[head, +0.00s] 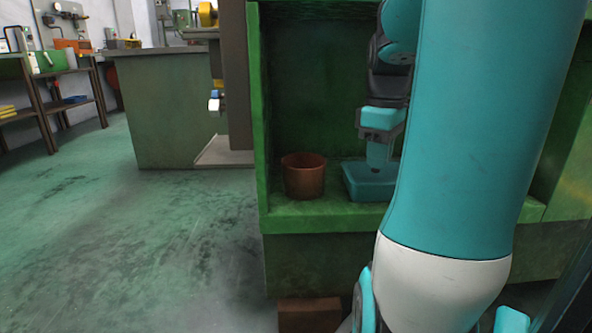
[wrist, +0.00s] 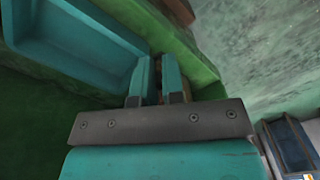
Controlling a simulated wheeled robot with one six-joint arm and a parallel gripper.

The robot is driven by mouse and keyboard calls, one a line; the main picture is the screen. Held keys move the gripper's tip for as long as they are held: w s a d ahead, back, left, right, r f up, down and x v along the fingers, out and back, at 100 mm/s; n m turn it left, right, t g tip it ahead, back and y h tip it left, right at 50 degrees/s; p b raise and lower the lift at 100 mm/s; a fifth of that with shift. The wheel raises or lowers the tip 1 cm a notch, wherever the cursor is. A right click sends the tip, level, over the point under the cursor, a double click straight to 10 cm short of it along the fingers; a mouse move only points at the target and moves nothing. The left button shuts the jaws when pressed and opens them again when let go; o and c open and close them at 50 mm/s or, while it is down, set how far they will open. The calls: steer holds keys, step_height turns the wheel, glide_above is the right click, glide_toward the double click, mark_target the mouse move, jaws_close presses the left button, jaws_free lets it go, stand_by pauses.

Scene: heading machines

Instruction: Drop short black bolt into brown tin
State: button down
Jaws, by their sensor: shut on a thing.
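The brown tin (head: 303,180) stands upright on the green machine ledge, left of a teal tray (head: 368,186). My gripper (head: 379,166) points down over the tray, to the right of the tin and apart from it. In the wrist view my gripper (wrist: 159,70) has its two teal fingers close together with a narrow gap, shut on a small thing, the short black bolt. The bolt is mostly hidden between the fingers, and its shape is not clear. The tray (wrist: 75,35) lies beside the fingers in the wrist view.
The green machine housing (head: 257,120) walls the recess at the left and back. The ledge (head: 330,216) has a low front edge. A brown block (head: 310,313) lies on the floor below. Open floor (head: 150,240) spreads to the left, with benches and shelves behind.

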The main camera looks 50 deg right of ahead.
steer(key=b, duration=0.7)
glide_above(304, 171)
steer(key=w+d, duration=0.3)
steer(key=d, duration=0.1)
steer(key=f+b, duration=0.6)
steer(key=f, duration=0.1)
steer(key=shift+s+f+b, duration=0.2)
steer(key=shift+f+b, duration=0.05)
steer(key=shift+b, duration=0.05)
steer(key=shift+w+b, duration=0.15)
steer(key=shift+b, duration=0.2)
steer(key=shift+r, duration=0.2)
steer(key=shift+f, duration=0.6)
